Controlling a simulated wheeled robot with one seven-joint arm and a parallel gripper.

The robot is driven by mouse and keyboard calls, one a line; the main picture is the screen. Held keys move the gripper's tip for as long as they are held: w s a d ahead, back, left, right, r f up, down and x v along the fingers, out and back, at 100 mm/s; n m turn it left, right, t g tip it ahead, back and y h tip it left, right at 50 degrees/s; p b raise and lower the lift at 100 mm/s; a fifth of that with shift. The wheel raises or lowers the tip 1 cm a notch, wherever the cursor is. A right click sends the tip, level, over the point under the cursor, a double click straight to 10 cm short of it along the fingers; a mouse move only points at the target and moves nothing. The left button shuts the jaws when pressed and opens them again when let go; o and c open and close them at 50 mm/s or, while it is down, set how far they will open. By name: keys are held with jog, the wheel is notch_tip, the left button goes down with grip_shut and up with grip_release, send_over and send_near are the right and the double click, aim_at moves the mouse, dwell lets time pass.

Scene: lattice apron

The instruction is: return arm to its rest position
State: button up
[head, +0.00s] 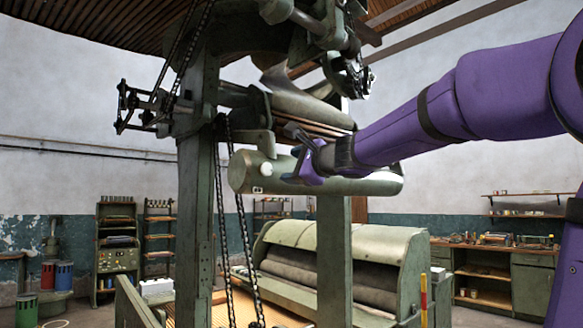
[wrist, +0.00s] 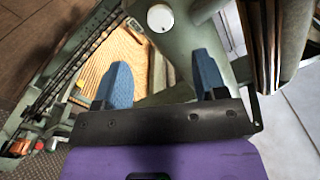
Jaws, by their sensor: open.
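My purple arm (head: 450,108) reaches in from the right in the head view. My gripper (head: 292,160) is at its far end, in front of or beside a green horizontal cylinder (head: 330,180) on the machine; I cannot tell whether they touch. In the wrist view my gripper (wrist: 163,82) shows two blue fingers set wide apart, with nothing held between them.
A green machine column (head: 196,200) with hanging chains (head: 236,230) stands left of my gripper. A large roller machine (head: 340,262) lies below. A workbench (head: 497,272) is at the right, shelves (head: 117,250) at the back left. Open air lies between arm and workbench.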

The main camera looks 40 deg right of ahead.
dwell(0.3)
jog(key=s+a+f+n+g+y, duration=0.2)
jog(key=s+a+f+n+g, duration=0.15)
jog(key=a+f+n, duration=0.3)
jog(key=s+a+f+n+g+y, duration=0.2)
jog(key=s+a+f+n+g, duration=0.1)
jog(key=s+a+f+n, duration=0.35)
jog(key=s+a+f+n+g+h, duration=0.3)
jog(key=s+f+n+g, duration=0.3)
jog(key=s+f+n, duration=0.3)
jog(key=s+f+h, duration=0.1)
jog(key=s+f, duration=0.3)
jog(key=f, duration=0.4)
jog(key=shift+s+f+n+h, duration=0.3)
jog(key=shift+s+f, duration=0.05)
jog(key=shift+s, duration=0.05)
jog(key=shift+c, duration=0.4)
